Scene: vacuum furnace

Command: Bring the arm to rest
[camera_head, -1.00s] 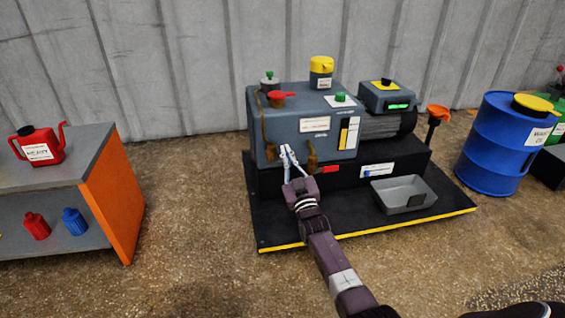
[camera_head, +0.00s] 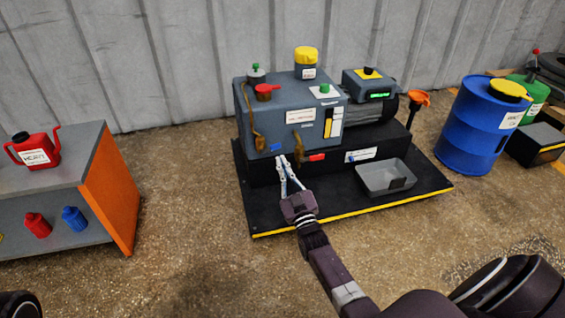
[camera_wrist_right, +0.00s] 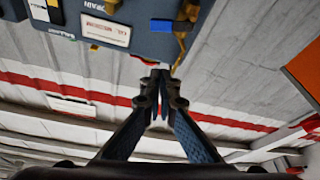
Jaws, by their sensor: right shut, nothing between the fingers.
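My right gripper (camera_head: 286,162) reaches up from the lower right in the head view, in front of the grey pump unit (camera_head: 268,126). Its fingers are shut with nothing between them. In the head view the fingers overlap the black base block under the pump housing; I cannot tell whether they touch it. In the right wrist view the fingertips (camera_wrist_right: 158,85) meet just below the pump housing (camera_wrist_right: 225,18). My left gripper is not in view.
The pump stands on a black platform (camera_head: 262,222) with a yellow front edge and a grey tray (camera_head: 372,184). An orange-sided shelf (camera_head: 108,205) stands left, a blue drum (camera_head: 470,130) right. The floor between shelf and platform is clear.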

